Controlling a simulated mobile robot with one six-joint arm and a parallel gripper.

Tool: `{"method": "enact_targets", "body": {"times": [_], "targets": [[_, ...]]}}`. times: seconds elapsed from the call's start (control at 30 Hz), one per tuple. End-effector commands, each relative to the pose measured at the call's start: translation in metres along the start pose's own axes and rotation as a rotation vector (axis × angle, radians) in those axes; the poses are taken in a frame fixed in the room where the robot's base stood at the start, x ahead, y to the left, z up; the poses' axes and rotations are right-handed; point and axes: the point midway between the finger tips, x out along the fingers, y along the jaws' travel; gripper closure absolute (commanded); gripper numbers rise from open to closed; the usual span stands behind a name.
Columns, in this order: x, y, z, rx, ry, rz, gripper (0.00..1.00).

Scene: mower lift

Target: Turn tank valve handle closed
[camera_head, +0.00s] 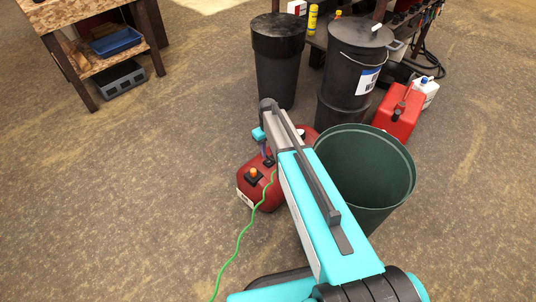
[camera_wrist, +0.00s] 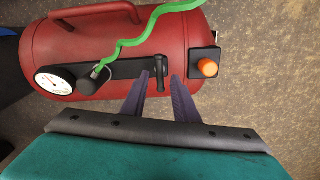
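A red air tank (camera_wrist: 130,30) lies on its side and fills the top of the wrist view. In the head view the tank (camera_head: 252,190) is on the floor, partly hidden behind my arm. A dark valve handle (camera_wrist: 161,76) stands on the black strip along the tank, between a white gauge (camera_wrist: 55,80) and an orange knob (camera_wrist: 208,68). My gripper (camera_wrist: 160,76) is open, its purple fingers on either side of the handle with small gaps visible. Whether the fingertips reach down past the handle is unclear. The head view shows the gripper (camera_head: 266,153) above the tank.
A green hose (camera_wrist: 135,40) runs from the tank's fitting and trails across the floor. A green bin (camera_head: 385,160) stands right of the tank. Black bins (camera_head: 278,70) and a red can (camera_head: 398,112) stand behind. The floor to the left is clear.

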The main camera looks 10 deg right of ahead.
Motion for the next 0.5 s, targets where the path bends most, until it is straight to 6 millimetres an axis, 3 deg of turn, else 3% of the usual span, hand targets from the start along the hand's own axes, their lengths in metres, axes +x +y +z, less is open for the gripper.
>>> {"method": "enact_targets", "body": {"times": [0.5], "targets": [[-0.083,0.0,0.0,0.001,0.002,0.001,0.73]]}}
